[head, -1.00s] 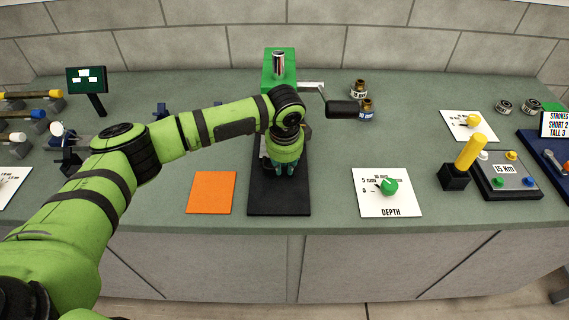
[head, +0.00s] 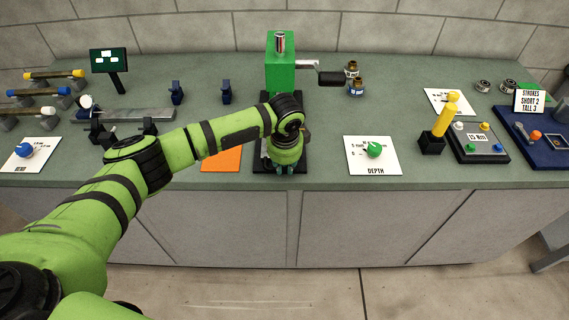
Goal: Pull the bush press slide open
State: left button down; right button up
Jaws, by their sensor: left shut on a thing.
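The bush press (head: 281,75) is a green upright block with a silver ram on top and a side lever ending in a black grip (head: 331,78). Its dark base plate (head: 300,160) reaches toward the front edge of the table. My left gripper (head: 284,169) points down over the front end of this plate. It is shut on the press slide, but the slide and the grasped part are mostly hidden behind the gripper and wrist. My right gripper is not in view.
An orange mat (head: 222,159) lies left of the press, partly behind my arm. The white DEPTH card (head: 389,166) with a green knob lies to the right. Two bushes (head: 356,88) stand near the lever grip. Bare table lies between press and DEPTH card.

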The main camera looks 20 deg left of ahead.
pick_arm(q)
jog(key=shift+w+r, duration=0.1)
jog(key=shift+w, duration=0.1)
jog(key=c, duration=1.1)
grip_release()
jog(key=shift+w, duration=0.1)
jog(key=shift+c, duration=0.2)
jog(key=shift+r, duration=0.1)
notch_tip(320, 180, up, 12)
jog(key=s, duration=0.2)
jog(key=shift+s+d, duration=0.15)
jog(key=shift+d, duration=0.15)
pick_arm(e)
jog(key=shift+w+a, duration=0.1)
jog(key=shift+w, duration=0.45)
pick_arm(q)
jog(key=shift+f, duration=0.2)
